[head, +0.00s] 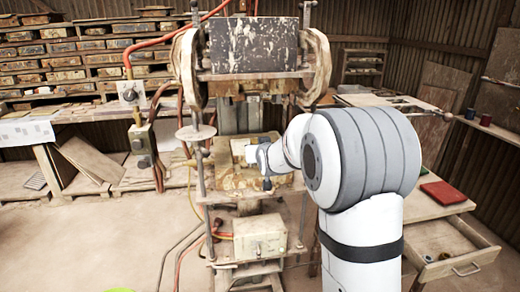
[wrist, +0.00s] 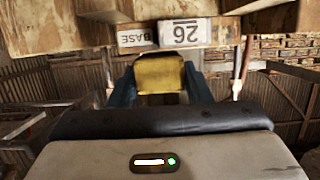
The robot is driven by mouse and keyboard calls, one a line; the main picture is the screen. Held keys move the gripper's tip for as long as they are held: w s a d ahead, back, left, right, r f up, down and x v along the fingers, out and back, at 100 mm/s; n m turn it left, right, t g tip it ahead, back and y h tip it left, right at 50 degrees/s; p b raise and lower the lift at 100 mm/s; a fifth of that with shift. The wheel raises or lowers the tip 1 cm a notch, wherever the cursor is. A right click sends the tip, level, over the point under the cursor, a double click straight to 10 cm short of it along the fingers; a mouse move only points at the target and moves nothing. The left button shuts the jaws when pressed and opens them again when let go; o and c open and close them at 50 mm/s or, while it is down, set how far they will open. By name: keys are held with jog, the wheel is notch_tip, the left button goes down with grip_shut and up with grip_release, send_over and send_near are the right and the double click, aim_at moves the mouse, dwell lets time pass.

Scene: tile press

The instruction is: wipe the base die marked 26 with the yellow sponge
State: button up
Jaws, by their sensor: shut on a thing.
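My gripper (wrist: 160,80) has dark blue fingers and is shut on the yellow sponge (wrist: 161,72), which sits between them in the wrist view. The base die (wrist: 186,32) carries a pale label with 26 and BASE, upside down at the top of the wrist view. The sponge lies very close to the label; whether they touch I cannot tell. In the head view my gripper (head: 262,160) reaches in between the press's upright rods, over its bed. The sponge and the die's label cannot be made out there.
The press's dark upper block (head: 253,45) hangs above my gripper, with a rod on each side. A grey box (head: 260,237) stands below the bed. At right are a red flat thing (head: 443,193) on a table and an open drawer (head: 445,250). Loaded shelves (head: 70,60) stand at left.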

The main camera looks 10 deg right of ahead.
jog(key=shift+f+b, duration=0.25)
jog(key=shift+b, duration=0.05)
jog(key=shift+w, duration=0.1)
jog(key=shift+w, duration=0.75)
jog(key=shift+w, duration=0.1)
jog(key=shift+w+b, duration=0.3)
jog(key=shift+w, duration=0.5)
jog(key=shift+w, duration=0.8)
